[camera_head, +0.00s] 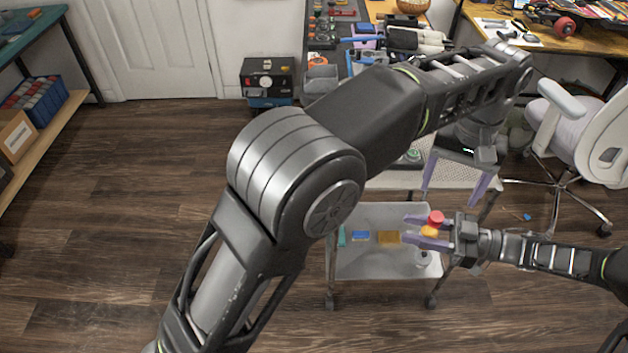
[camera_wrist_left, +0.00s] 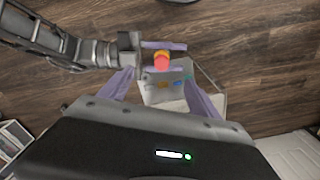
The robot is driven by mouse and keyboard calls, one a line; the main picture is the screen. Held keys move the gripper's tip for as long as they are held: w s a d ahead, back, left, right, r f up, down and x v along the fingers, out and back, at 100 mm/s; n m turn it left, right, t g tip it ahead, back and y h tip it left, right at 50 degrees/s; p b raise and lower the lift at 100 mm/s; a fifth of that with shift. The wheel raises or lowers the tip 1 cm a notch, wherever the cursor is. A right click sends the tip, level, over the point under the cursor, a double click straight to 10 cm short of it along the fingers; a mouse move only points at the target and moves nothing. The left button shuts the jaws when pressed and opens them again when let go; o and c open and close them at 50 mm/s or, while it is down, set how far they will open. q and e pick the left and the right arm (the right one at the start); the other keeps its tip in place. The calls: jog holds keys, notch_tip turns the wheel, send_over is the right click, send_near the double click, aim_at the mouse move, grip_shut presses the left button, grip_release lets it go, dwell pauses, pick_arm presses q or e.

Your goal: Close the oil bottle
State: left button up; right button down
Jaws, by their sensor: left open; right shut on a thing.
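The oil bottle (camera_head: 429,232) is small and yellow-orange with a red top (camera_head: 436,217). My right gripper (camera_head: 418,229) is shut on it and holds it in the air in front of the cart. Its purple fingers lie on either side of the bottle. The bottle's red and yellow parts also show in the left wrist view (camera_wrist_left: 162,62), between the right gripper's fingers. My left gripper (camera_head: 451,201) is open and empty, above and close to the bottle, its purple fingers pointing down. I cannot tell whether the red top is seated or loose.
A two-level grey cart (camera_head: 385,215) stands below and behind the grippers, with a yellow block (camera_head: 388,238) and a blue block (camera_head: 360,236) on its lower level. An office chair (camera_head: 575,135) stands at the right. My left forearm covers part of the cart. The left floor is clear.

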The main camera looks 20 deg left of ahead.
pick_arm(q)
jog(key=a+f, duration=0.3)
jog(key=a, duration=0.6)
jog(key=w+a+f, duration=0.1)
jog(key=a+f, duration=0.3)
jog(key=a, duration=0.5)
jog(key=w+a+f+n, duration=0.1)
jog(key=a+f, duration=0.3)
jog(key=a, duration=0.5)
jog(key=shift+a, duration=0.2)
jog(key=shift+f, duration=0.1)
jog(key=s+d+f+h, duration=0.1)
jog(key=s+d+f, duration=0.35)
jog(key=f, duration=0.55)
jog(key=s+d+f+h, duration=0.25)
jog(key=s+f, duration=0.25)
jog(key=f, duration=0.5)
jog(key=s+d+f+n, duration=0.1)
jog(key=s+d+f, duration=0.1)
jog(key=s+f, duration=0.2)
jog(key=s+d+f+n, duration=0.1)
jog(key=s+d+f, duration=0.2)
jog(key=s, duration=0.8)
jog(key=shift+s+d+f+t+h, duration=0.2)
jog(key=shift+d+f+t+h, duration=0.15)
jog(key=shift+f, duration=0.2)
